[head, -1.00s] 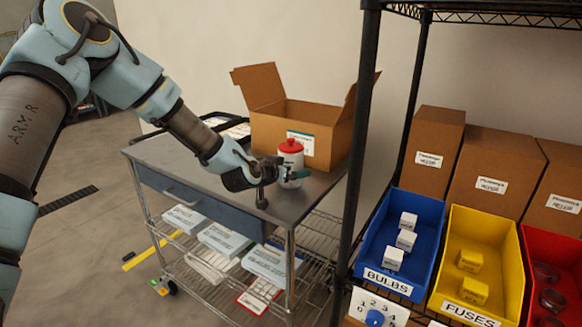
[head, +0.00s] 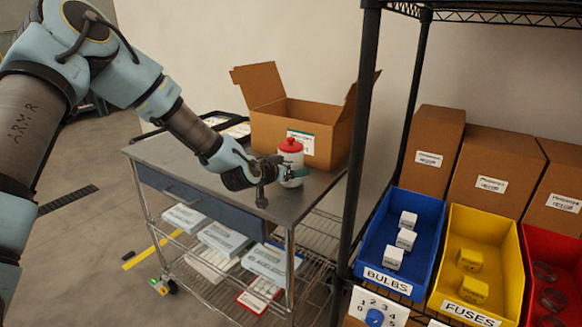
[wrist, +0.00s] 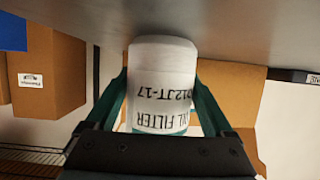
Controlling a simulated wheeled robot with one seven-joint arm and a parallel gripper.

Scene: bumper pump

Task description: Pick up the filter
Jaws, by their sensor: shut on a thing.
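The filter (head: 291,160) is a white canister with a red top, standing upright at the cart's right end, in front of the open cardboard box. In the wrist view the filter (wrist: 162,85) appears upside down, with "OIL FILTER" printed on its white side. My gripper (head: 287,177) reaches it from the left, low on its body. In the wrist view my gripper's green fingers (wrist: 162,110) lie on both sides of the filter, shut on it. The filter seems to rest on the metal cart top (head: 215,178); a gap beneath it cannot be made out.
The open cardboard box (head: 270,130) stands close behind the filter. A black shelf post (head: 358,150) rises to the right. Blue (head: 375,262), yellow (head: 448,285) and red (head: 538,245) bins sit on the shelf.

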